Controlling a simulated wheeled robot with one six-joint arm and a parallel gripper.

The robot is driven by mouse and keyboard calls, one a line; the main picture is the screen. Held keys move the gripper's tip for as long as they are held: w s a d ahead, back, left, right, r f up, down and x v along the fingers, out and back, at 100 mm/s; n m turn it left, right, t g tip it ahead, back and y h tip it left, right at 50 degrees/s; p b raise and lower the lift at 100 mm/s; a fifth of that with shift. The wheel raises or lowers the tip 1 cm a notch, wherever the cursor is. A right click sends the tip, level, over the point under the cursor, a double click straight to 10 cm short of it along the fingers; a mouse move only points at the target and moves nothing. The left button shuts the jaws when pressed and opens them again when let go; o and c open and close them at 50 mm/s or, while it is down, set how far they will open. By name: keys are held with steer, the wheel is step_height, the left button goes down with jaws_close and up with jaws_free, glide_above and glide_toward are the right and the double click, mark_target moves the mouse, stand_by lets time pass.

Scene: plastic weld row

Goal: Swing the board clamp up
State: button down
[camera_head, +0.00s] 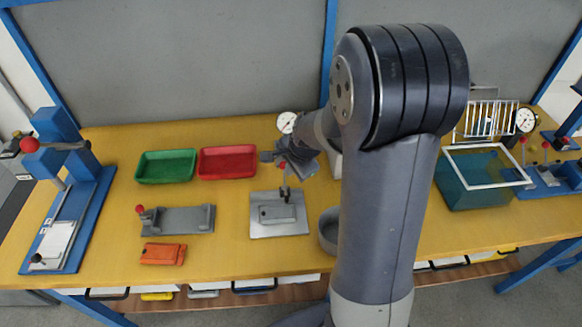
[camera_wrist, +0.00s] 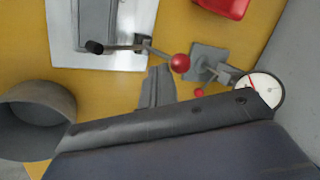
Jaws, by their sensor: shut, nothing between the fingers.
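The clamp (camera_wrist: 138,43) stands at the edge of a bright metal plate (camera_wrist: 130,55) in the wrist view. Its black-tipped arm lies out over a grey block on the plate, and its lever ends in a red ball (camera_wrist: 180,63). In the head view the plate (camera_head: 262,227) is at the middle of the bench, with the grey block (camera_head: 277,212) on it. My gripper (camera_head: 284,160) is shut and empty, just behind the clamp and close to its red ball. In the wrist view my gripper's fingers (camera_wrist: 158,84) are beside the ball; contact cannot be told.
A dial gauge (camera_wrist: 259,90) on a stand is close to my gripper. A red tray (camera_head: 227,162) and green tray (camera_head: 166,166) are behind left. A grey round bowl (camera_head: 328,232) is right of the plate. A grey fixture (camera_head: 176,220) and orange block (camera_head: 163,254) lie left.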

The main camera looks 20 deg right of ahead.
steer(key=shift+w+g+p, duration=0.3)
steer(key=shift+p, duration=0.45)
steer(key=shift+r, duration=0.1)
steer(key=shift+g+y, duration=0.3)
steer(key=shift+g, duration=0.6)
steer(key=shift+w+d+f+p, duration=0.2)
steer(key=shift+w+p, duration=0.15)
steer(key=shift+w, duration=0.4)
steer(key=shift+w+d+f+p, duration=0.15)
steer(key=shift+w+p, duration=0.15)
steer(key=shift+w, duration=0.45)
steer(key=shift+w+d+f+p, duration=0.2)
steer(key=shift+w+p, duration=0.15)
steer(key=shift+w, duration=0.4)
steer(key=shift+w, duration=0.1)
steer(key=shift+r, duration=0.1)
